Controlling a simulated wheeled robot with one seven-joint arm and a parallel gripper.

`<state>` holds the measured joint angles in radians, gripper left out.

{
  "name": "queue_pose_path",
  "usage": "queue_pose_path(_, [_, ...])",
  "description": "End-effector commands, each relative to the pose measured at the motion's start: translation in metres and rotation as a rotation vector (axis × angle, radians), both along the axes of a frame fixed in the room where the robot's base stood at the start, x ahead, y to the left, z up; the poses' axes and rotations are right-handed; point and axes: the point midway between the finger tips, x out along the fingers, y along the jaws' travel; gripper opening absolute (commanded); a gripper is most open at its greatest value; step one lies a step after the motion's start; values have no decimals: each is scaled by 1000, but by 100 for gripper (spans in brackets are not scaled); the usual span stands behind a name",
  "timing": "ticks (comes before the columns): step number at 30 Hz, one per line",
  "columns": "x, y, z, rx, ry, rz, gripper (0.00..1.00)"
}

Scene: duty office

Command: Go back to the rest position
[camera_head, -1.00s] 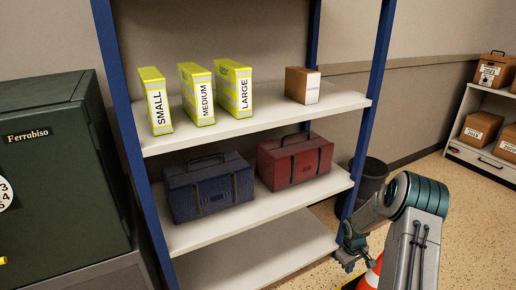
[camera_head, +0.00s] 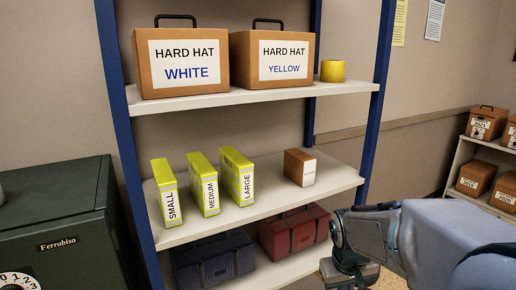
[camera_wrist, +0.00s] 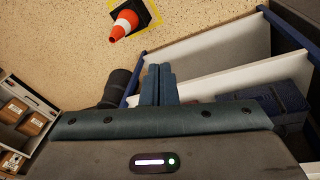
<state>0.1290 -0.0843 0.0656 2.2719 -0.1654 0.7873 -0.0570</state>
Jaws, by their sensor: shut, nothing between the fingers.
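My gripper (camera_wrist: 158,84) shows in the wrist view with its two fingers together and nothing between them. In the head view my arm reaches in from the lower right, with the wrist beside the right end of the shelving unit (camera_head: 262,98). The fingertips are hidden in the head view. In the wrist view the fingers point past the shelf edges toward the speckled floor (camera_wrist: 60,50).
The shelves hold two hard hat boxes (camera_head: 180,87), a yellow roll (camera_head: 332,71), several yellow packs (camera_head: 204,200), a small brown box (camera_head: 298,168), a blue case (camera_head: 214,260) and a red case (camera_head: 292,236). A cone (camera_wrist: 124,24) stands on the floor. A safe (camera_head: 70,225) is at left.

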Motion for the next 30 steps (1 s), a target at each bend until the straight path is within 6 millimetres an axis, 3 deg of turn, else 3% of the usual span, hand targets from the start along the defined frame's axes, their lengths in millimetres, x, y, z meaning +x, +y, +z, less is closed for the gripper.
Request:
queue_pose_path(1, [-15, 7, 29, 13, -19, -11, 0])
queue_pose_path(3, [-35, 16, 50, 35, -37, -31, 0])
queue_pose_path(10, [-89, 38, 94, 116, -79, -82, 0])
queue_pose_path(16, [-110, 46, 104, 151, -91, -98, 0])
queue_pose_path(30, [-111, 46, 104, 154, -91, -100, 0])
